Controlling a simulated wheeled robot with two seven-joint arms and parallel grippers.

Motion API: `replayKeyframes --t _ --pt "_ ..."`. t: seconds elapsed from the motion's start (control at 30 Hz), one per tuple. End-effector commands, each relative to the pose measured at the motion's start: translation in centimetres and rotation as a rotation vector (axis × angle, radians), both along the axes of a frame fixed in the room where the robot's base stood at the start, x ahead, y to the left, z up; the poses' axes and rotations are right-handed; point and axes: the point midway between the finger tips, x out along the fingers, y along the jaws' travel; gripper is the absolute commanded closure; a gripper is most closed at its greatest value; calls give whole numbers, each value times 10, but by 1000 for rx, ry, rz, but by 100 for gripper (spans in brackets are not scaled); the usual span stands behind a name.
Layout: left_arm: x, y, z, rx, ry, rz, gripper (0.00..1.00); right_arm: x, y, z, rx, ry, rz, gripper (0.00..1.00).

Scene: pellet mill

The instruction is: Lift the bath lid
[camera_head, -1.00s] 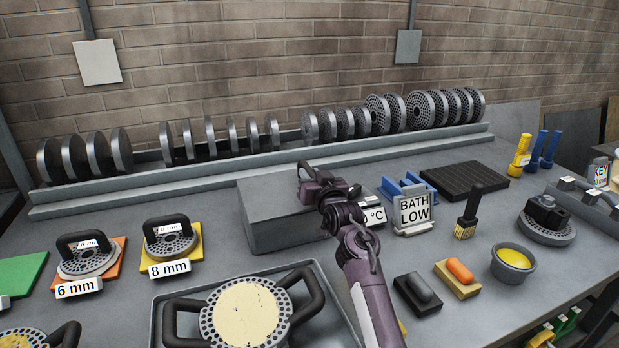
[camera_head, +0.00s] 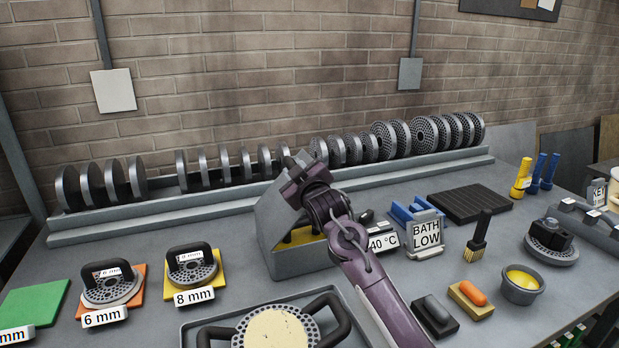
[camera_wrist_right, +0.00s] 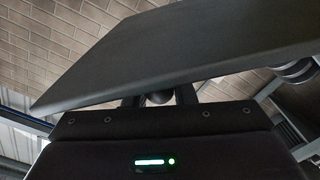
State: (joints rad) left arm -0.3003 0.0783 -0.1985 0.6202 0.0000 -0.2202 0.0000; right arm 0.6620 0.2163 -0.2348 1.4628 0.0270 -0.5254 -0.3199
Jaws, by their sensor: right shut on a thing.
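The bath (camera_head: 283,258) is a grey box in the middle of the bench, with something yellow showing inside its open front. Its grey lid (camera_head: 268,208) is tilted up steeply, its front edge raised. My right gripper (camera_head: 303,178) is at the raised edge, shut on the lid, though its fingertips are partly hidden. In the right wrist view the lid (camera_wrist_right: 190,50) is a large dark slanting plate just beyond the gripper (camera_wrist_right: 160,98). My left gripper is not in view.
A "BATH LOW" sign (camera_head: 426,236) and a 40 °C label (camera_head: 383,242) stand right of the bath. A tray (camera_head: 190,331) with a two-handled perforated die (camera_head: 275,330) lies in front. A rack (camera_head: 190,219) of discs runs behind.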

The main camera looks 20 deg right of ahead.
Motion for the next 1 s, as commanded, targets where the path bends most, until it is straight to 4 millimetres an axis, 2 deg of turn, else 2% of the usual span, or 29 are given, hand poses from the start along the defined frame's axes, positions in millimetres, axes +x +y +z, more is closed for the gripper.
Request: replayKeyframes --t 0.03,0.23,0.6,0.8,1.0 --pt "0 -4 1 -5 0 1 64 -1 11 8 -45 -9 4 100" --pt "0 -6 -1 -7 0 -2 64 -2 45 19 -236 -16 6 100" --pt "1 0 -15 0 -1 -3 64 -4 106 21 -561 -24 5 100" --pt "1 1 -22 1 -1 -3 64 -5 130 16 -689 -26 4 100" --pt "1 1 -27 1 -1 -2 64 -5 144 12 -769 -26 5 100"
